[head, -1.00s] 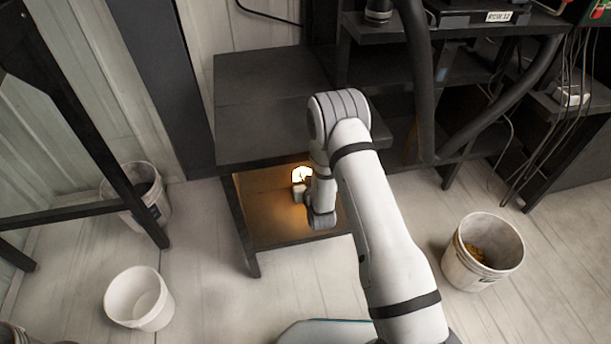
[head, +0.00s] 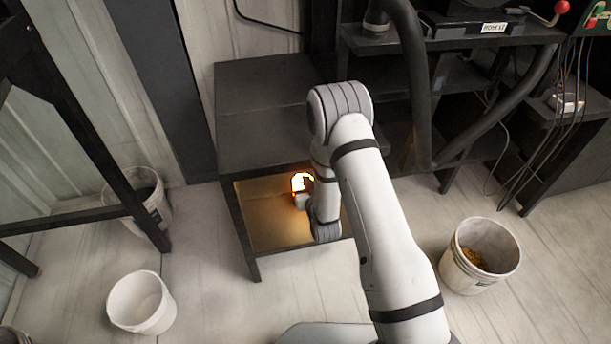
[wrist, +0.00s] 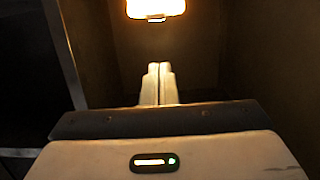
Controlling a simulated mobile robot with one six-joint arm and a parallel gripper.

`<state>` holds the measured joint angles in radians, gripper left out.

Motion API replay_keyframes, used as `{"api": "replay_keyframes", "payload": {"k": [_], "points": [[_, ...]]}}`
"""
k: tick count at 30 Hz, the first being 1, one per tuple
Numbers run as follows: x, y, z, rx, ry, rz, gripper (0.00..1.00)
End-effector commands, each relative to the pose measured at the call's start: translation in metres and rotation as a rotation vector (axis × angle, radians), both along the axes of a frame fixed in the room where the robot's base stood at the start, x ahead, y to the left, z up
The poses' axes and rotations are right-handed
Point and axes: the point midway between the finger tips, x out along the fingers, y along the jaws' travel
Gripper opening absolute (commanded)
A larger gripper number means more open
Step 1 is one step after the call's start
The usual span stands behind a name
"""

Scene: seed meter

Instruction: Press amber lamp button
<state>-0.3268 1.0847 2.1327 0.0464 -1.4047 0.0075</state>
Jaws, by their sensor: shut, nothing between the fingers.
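The glowing amber lamp (head: 301,181) sits inside the low open compartment of a dark cabinet in the head view, partly covered by my wrist. It also shows at the top edge of the wrist view (wrist: 155,8), where its upper part is cut off. A small outlined piece shows at its lower edge, but I cannot tell whether it is the button. My gripper (wrist: 159,68) is shut and empty, its two pale fingers together. The fingertips appear below the lamp in the wrist view, with a visible gap between them. In the head view my arm hides the fingers.
The cabinet's dark top (head: 262,130) overhangs the compartment, and dark walls close in around my gripper. White buckets stand on the floor at left (head: 141,302) and right (head: 480,255). A thick black hose (head: 418,85) hangs behind my arm.

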Motion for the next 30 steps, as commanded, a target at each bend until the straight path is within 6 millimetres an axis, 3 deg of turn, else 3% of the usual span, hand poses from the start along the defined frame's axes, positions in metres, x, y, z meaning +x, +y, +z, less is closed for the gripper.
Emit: {"api": "replay_keyframes", "payload": {"k": [3, 9, 30], "points": [[-0.023, -0.006, 0.009, 0.0, 0.001, 0.0, 0.0], [-0.045, -0.013, 0.014, 0.001, -0.002, 0.0, 0.0], [-0.049, -0.014, 0.016, 0.002, -0.006, 0.0, 0.0]]}}
